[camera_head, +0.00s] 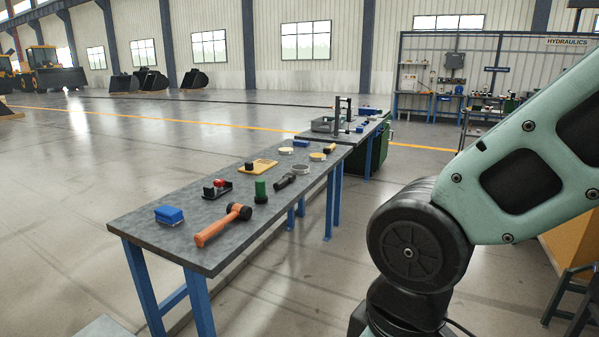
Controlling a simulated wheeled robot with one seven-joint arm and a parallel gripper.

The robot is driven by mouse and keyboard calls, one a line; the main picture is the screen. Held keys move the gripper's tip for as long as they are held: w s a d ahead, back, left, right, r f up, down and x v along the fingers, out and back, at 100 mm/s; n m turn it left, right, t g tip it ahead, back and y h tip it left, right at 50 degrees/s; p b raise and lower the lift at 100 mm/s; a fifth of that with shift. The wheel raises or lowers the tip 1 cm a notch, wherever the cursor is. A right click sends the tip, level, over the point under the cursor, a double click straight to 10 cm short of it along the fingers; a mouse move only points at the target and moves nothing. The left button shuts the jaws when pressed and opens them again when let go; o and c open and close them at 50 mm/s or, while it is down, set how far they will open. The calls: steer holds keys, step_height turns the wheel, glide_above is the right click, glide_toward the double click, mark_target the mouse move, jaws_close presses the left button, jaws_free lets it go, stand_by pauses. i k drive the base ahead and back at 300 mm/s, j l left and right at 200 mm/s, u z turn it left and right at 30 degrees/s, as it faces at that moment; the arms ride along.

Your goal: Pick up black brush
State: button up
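I cannot clearly make out which thing is the black brush. A small dark, elongated item (285,182) lies on the near workbench (140,221), right of an upright green cylinder (260,190); it is too small to tell if it is a brush. Another small black item (249,166) is at the left end of a yellow board (264,167). My gripper is out of view; only links of my arm show at the right, beside the bench and apart from it.
Several round tins stand farther back. A second bench with a grey tray (324,125) adjoins behind.

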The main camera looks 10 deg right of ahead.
mark_target(288, 177)
steer(key=i+u, duration=0.35)
steer(key=i+l+u, duration=0.15)
steer(key=i+u, duration=0.15)
steer(key=i, duration=0.3)
steer(key=i+l+u, duration=0.2)
steer(key=i+u, duration=0.15)
steer(key=i, duration=0.1)
